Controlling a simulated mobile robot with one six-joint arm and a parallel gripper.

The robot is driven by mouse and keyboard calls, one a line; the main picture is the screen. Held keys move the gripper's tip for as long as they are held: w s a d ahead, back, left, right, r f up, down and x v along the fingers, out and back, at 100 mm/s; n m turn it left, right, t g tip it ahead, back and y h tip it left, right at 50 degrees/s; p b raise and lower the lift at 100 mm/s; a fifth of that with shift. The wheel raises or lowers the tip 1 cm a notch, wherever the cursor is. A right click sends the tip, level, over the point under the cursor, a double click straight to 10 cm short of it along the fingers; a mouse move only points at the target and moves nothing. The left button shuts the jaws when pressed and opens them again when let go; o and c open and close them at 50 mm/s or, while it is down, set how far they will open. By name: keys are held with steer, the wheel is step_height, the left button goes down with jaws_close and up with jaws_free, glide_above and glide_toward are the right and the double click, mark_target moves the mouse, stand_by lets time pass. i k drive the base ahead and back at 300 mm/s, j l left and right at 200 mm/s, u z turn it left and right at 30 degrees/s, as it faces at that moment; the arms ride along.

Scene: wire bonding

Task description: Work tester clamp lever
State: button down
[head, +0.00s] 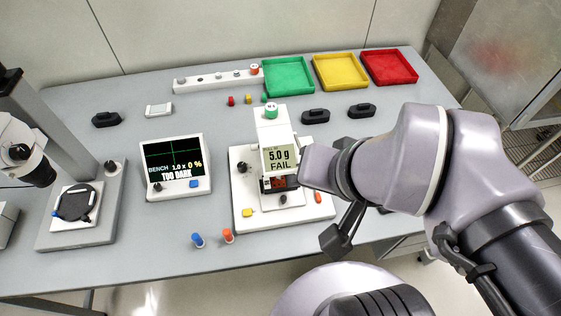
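The tester (243,192) is a white bench unit with an upright head, right of the bench monitor. Its display (279,157) reads 5.0 g FAIL. A small orange-red lever-like part (318,197) sits on the right side of its base; I cannot be sure it is the clamp lever. A dark and red part (281,183) shows under the display. My arm reaches in from the right, its wrist beside the tester head, hiding part of it. A dark end part of my gripper (338,240) shows below the wrist, near the table's front edge; its fingers cannot be made out.
A monitor (174,165) reading TOO DARK and a microscope stand (105,206) are to the left. Green (289,92), yellow (340,85) and red (389,81) trays line the back. Blue (198,240) and orange (228,236) pegs stand near the front edge.

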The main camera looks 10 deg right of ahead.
mark_target(318, 199)
steer(key=k+l+u, duration=0.2)
steer(key=l+u, duration=0.15)
steer(key=l, duration=0.2)
steer(key=k+l+u, duration=0.3)
steer(key=l, duration=0.2)
steer(key=k+l+u, duration=0.35)
steer(key=i+l+u, duration=0.2)
steer(key=k+l, duration=0.05)
